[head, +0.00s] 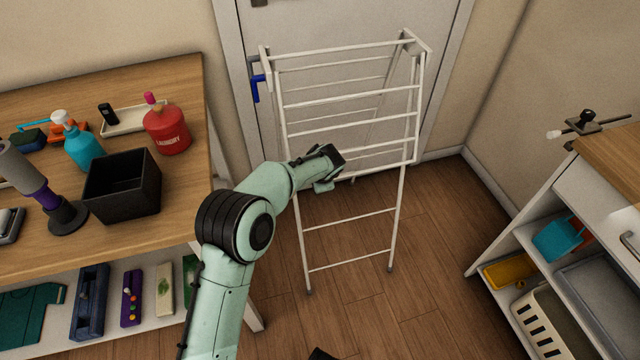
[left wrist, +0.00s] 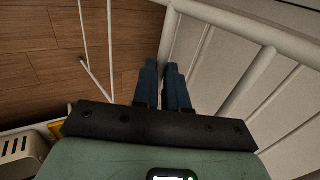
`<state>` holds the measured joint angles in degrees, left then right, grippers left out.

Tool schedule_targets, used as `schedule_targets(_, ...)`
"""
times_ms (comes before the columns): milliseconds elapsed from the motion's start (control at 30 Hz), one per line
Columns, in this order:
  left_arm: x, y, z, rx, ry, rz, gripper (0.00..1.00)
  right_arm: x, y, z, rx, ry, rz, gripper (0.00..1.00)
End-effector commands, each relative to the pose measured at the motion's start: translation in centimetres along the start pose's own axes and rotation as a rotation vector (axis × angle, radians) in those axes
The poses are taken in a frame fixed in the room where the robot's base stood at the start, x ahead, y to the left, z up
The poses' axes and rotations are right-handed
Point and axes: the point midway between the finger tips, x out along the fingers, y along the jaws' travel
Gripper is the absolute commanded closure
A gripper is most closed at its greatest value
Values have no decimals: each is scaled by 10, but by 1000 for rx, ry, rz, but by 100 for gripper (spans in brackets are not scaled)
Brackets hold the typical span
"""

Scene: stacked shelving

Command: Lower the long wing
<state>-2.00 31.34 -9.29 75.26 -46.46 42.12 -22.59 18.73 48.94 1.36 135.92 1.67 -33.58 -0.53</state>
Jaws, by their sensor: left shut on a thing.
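The white drying rack (head: 347,213) stands on the wooden floor in front of the door. Its long wing (head: 350,98), a frame of several white bars, hangs steeply down the near side of the rack. My left gripper (head: 332,163) is at the lower left part of the wing. In the left wrist view its blue fingers (left wrist: 163,68) are shut on a white bar of the wing (left wrist: 168,40), close to a corner of the frame. The fingers hide the gripped part of the bar.
A blue part (head: 256,85) sits at the rack's upper left. A wooden workbench (head: 160,80) with bottles and a black bin (head: 122,184) stands left. A shelf unit (head: 510,245) stands right. The floor between rack and shelf unit (head: 440,230) is clear.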

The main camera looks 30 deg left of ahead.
Motion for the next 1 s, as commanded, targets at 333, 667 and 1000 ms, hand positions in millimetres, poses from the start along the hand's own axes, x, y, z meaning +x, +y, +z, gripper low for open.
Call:
schedule_targets(333, 20, 13, 3, 6, -22, 38, 100, 3, 3, 3, 4, -10, 5, 15)
schedule_targets(667, 20, 13, 3, 5, -22, 38, 78, 3, 3, 3, 3, -10, 5, 15)
schedule_targets(1000, 17, 10, 2, 6, -15, 30, 62, 3, 3, 3, 3, -9, 5, 15)
